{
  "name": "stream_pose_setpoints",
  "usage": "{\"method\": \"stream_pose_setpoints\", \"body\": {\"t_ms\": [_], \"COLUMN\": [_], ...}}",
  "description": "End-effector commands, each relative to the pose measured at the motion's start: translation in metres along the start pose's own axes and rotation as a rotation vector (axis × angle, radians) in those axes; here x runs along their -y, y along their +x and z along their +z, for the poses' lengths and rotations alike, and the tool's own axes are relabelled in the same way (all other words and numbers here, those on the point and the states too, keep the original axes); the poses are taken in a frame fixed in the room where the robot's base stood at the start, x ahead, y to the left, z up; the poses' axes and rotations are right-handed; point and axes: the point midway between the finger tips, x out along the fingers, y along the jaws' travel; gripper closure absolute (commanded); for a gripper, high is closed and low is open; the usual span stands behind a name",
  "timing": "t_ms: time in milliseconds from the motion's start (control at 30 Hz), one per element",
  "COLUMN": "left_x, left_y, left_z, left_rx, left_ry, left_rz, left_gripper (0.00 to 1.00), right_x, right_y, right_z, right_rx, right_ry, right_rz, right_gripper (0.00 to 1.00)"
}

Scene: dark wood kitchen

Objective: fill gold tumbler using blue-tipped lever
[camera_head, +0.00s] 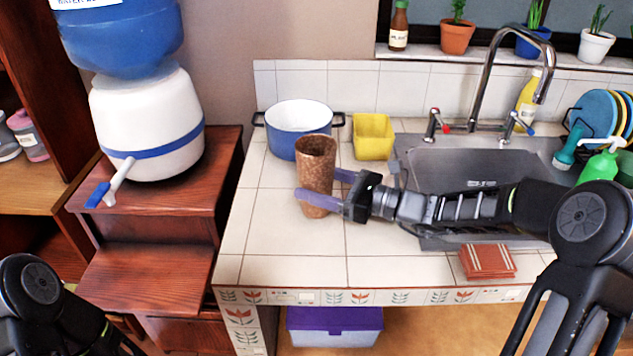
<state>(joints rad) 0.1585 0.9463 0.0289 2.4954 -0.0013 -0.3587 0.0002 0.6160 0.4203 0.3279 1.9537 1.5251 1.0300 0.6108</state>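The gold tumbler (317,152), brown-gold and speckled, is upright over the tiled counter, left of the sink. My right gripper (326,186) has its purple fingers on either side of the tumbler's lower half, one in front and one behind, and looks shut on it. Whether the base touches the counter is hard to tell. A lever with a blue tip (97,195) sticks out from the white water dispenser (150,115) on the left. The sink faucet (486,80) has a red-tipped handle (434,125) and a blue-tipped handle (520,126). My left gripper is out of view.
A blue pot (297,135) and a yellow container (373,137) stand just behind the tumbler. The sink (470,168) lies to the right, with coasters (487,261) in front. The dispenser stands on a wooden cabinet (195,190); a wooden shelf (150,280) below it is clear.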

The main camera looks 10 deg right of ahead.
Motion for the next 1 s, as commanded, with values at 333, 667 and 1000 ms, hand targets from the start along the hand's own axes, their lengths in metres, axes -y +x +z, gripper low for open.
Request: {"method": "stream_pose_setpoints", "body": {"t_ms": [333,667,1000], "left_x": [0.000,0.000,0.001], "left_y": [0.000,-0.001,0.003], "left_z": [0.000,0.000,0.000], "left_rx": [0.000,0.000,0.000], "left_ry": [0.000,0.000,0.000], "left_rz": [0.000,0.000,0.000], "left_gripper": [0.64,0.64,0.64], "right_x": [0.000,0.001,0.001], "right_y": [0.000,-0.014,-0.081], "right_z": [0.000,0.003,0.003], "right_rx": [0.000,-0.001,-0.001], "right_ry": [0.000,-0.001,-0.001], "right_rz": [0.000,-0.002,-0.004], "right_gripper": [0.15,0.15,0.15]}}
